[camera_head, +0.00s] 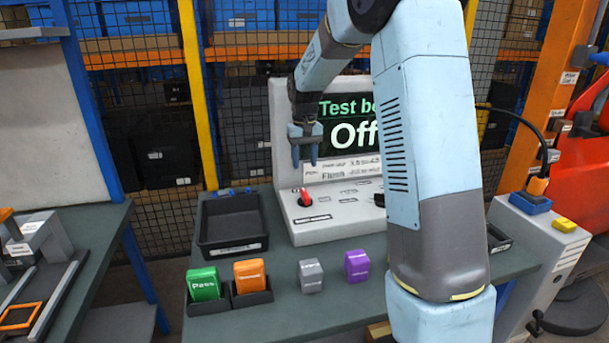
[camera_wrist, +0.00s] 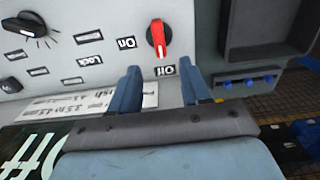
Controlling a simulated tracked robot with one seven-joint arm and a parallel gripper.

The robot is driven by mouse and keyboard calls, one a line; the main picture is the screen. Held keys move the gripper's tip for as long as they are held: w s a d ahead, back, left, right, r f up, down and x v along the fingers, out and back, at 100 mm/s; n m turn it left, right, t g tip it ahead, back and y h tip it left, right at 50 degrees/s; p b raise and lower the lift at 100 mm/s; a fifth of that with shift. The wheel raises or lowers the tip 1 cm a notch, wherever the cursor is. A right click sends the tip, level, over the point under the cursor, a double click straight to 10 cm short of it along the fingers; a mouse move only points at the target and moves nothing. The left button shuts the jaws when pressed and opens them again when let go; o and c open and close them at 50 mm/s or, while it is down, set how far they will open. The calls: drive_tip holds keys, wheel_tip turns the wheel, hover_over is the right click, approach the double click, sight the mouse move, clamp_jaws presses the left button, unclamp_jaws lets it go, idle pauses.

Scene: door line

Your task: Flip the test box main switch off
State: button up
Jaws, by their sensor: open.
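The test box (camera_head: 340,210) stands on the bench, and its screen (camera_head: 350,125) reads "Test bo…" and "Off", partly hidden by my arm. Its red main switch (camera_head: 304,197) is at the panel's left side. In the wrist view the red switch (camera_wrist: 158,38) lies with its lower end towards the "Off" label (camera_wrist: 165,70); the "On" label (camera_wrist: 127,43) is to its left. My gripper (camera_head: 305,163) is open and empty, fingers pointing down above the switch. In the wrist view its fingers (camera_wrist: 162,88) are apart and not touching the switch.
A black knob (camera_wrist: 32,27) sits farther along the panel. A black tray (camera_head: 232,225) is left of the box. Green (camera_head: 204,284), orange (camera_head: 250,276), grey (camera_head: 311,276) and purple (camera_head: 357,266) blocks stand in front. A wire-mesh fence is behind.

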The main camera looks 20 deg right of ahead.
drive_tip(key=shift+r, duration=1.25)
drive_tip(key=shift+r, duration=0.1)
drive_tip(key=s+r+t, duration=0.2)
drive_tip(key=s+r, duration=0.6)
drive_tip(key=s, duration=0.2)
drive_tip(key=s+d+r+t, duration=0.1)
drive_tip(key=s+d+t, duration=0.1)
drive_tip(key=s, duration=2.5)
drive_tip(key=shift+t, duration=0.8)
